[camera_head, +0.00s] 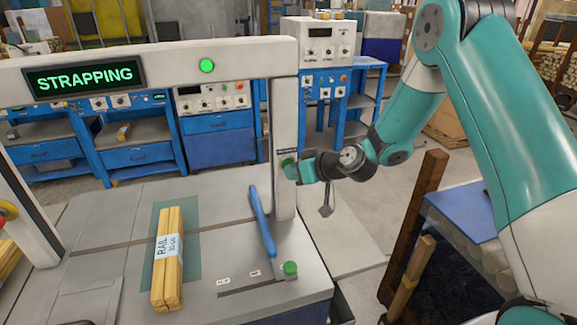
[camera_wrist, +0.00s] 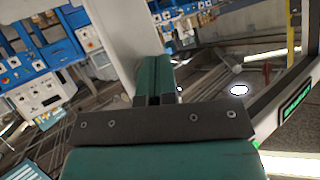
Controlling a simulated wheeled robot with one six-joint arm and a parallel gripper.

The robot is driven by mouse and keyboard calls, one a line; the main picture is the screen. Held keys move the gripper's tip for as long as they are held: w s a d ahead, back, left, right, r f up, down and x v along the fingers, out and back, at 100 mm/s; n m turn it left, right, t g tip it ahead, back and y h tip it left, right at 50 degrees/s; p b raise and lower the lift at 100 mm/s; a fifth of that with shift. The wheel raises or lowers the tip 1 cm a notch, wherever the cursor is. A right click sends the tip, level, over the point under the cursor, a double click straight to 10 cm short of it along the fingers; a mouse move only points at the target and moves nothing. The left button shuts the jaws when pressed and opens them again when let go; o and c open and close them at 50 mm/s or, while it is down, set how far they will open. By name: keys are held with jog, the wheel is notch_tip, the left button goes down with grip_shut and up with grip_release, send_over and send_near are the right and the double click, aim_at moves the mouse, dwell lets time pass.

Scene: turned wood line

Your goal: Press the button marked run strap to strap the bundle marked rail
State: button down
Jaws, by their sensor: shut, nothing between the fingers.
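The bundle marked rail (camera_head: 174,278), pale wooden strips with a white label, lies on the teal patch (camera_head: 192,218) of the strapping machine's table. No strap around it can be clearly made out. The machine's screen (camera_head: 85,77) reads "STRAPPING", and a green lamp (camera_head: 207,65) glows on the crossbeam. My gripper (camera_head: 292,170) is shut and empty, its tips at the machine's right post (camera_head: 285,115), where a green round part (camera_head: 287,162) shows, partly covered. Whether they touch is unclear. The wrist view shows the teal fingers (camera_wrist: 154,78) together, pointing at the pale post. No "run strap" marking is readable.
A blue lever (camera_head: 262,222) and a green knob (camera_head: 290,269) stand at the table's right side. Blue workbenches (camera_head: 225,123) line the back.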

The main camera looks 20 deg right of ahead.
jog(key=shift+s+b, duration=0.45)
jog(key=shift+s, duration=0.3)
jog(key=s+b, duration=0.2)
jog(key=s, duration=0.3)
jog(key=shift+b, duration=0.35)
dwell(0.3)
